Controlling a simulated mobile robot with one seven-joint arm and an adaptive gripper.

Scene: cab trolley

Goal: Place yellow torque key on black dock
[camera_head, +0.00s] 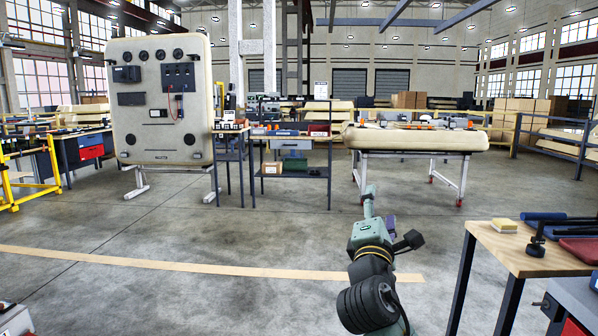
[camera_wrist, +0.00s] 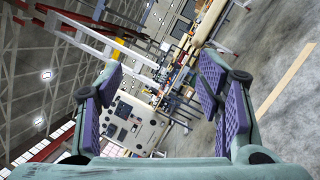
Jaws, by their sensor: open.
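My gripper (camera_wrist: 160,84) is open and empty, with purple finger pads spread wide in the wrist view. In the head view my arm (camera_head: 370,245) reaches forward over bare floor, clear of every bench. I cannot pick out the yellow torque key or the black dock for sure in either view. A beige padded trolley (camera_head: 415,139) stands ahead with small orange and dark items on top, too small to tell apart. A small yellow block (camera_head: 503,225) lies on the wooden bench at the right; I cannot tell what it is.
The wooden bench (camera_head: 530,262) at near right also holds a black stand-like object (camera_head: 536,246) and a blue roll. A dark-legged workbench (camera_head: 290,172) stands in the middle, with a large beige panel (camera_head: 160,100) left of it. Open floor (camera_head: 220,240) lies in front.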

